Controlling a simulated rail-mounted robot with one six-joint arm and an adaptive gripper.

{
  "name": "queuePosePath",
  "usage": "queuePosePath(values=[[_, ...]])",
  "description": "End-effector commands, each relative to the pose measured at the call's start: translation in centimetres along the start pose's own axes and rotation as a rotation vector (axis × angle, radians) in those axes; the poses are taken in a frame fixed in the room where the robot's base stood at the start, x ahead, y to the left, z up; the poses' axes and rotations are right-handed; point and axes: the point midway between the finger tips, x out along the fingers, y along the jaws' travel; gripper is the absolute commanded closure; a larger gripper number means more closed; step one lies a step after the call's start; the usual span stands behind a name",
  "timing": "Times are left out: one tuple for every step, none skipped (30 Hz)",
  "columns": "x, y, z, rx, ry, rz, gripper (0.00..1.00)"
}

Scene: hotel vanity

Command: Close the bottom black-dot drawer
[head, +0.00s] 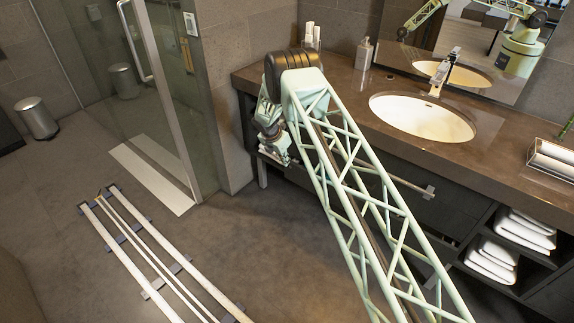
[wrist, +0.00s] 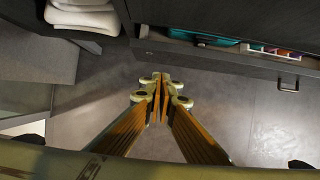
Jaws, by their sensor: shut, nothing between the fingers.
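In the wrist view, a dark drawer (wrist: 240,62) is pulled out from the vanity, with teal, red and white items (wrist: 270,50) inside. A small metal handle (wrist: 289,86) is on its front, toward the right. A small dark round thing (wrist: 203,42) shows near the drawer's opening; I cannot tell if it is the black-dot mark. My gripper (wrist: 160,84) is shut and empty, in front of the drawer's left part and apart from the handle. In the head view, my arm hides most of the drawer fronts and the gripper's fingertips.
The brown countertop (head: 350,90) with a sink (head: 422,117) overhangs the drawers. Folded white towels (head: 492,260) lie on open shelves at the right and also show in the wrist view (wrist: 82,15). A glass shower door (head: 165,80) stands left.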

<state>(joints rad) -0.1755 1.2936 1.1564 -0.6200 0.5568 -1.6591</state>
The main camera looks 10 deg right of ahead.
Motion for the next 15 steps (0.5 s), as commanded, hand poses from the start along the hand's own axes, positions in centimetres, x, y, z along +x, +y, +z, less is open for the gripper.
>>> queuePosePath(values=[[-0.7, 0.0, 0.0, -0.001, 0.000, 0.000, 1.00], [-1.0, 0.0, 0.0, -0.001, 0.000, 0.000, 1.00], [-1.4, 0.0, 0.0, -0.001, 0.000, 0.000, 1.00], [-1.7, 0.0, 0.1, -0.001, 0.000, 0.000, 1.00], [-2.0, 0.0, 0.1, -0.001, 0.000, 0.000, 1.00], [-2.3, 0.0, 0.0, -0.001, 0.000, 0.000, 1.00], [-2.5, 0.0, 0.0, -0.001, 0.000, 0.000, 1.00], [-2.6, 0.0, 0.0, -0.001, 0.000, 0.000, 1.00], [-2.8, 0.0, 0.0, -0.001, 0.000, 0.000, 1.00], [-2.9, 0.0, 0.0, -0.001, 0.000, 0.000, 1.00], [-3.0, 0.0, 0.0, -0.001, 0.000, 0.000, 1.00], [-3.1, 0.0, 0.0, -0.001, 0.000, 0.000, 1.00], [-3.1, 0.0, 0.0, -0.001, 0.000, 0.000, 1.00], [-3.2, 0.0, 0.0, -0.001, 0.000, 0.000, 1.00], [-3.2, 0.0, 0.0, -0.001, 0.000, 0.000, 1.00]])
